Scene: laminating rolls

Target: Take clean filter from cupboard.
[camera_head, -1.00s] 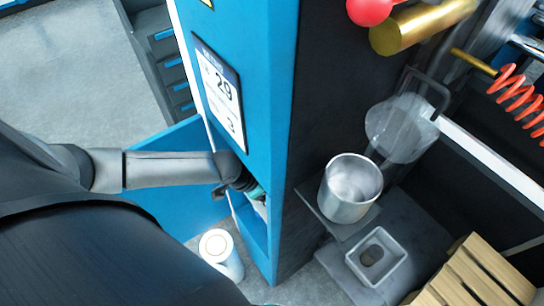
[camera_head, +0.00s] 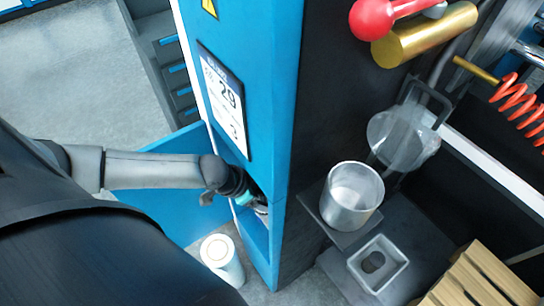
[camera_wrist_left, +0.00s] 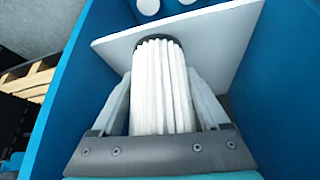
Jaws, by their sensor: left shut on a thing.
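A white pleated filter (camera_wrist_left: 161,88) stands between the two fingers of my left gripper (camera_wrist_left: 160,108) in the left wrist view. The fingers are shut on its sides. Its dark far end meets a pale shelf plate (camera_wrist_left: 215,45); I cannot tell if they touch. The blue cupboard (camera_head: 250,70) is in the head view, its low opening beside the open blue door (camera_head: 165,145). My left gripper (camera_head: 256,202) reaches into that opening and is largely hidden there, as is the filter. My right gripper is not in view.
A white cylinder (camera_head: 222,258) stands on the floor below the opening. A metal bucket (camera_head: 352,196) sits on a ledge right of the cupboard, above a square tray (camera_head: 378,264). A wooden pallet (camera_head: 480,280) is at lower right. Blue cupboard walls flank my gripper closely.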

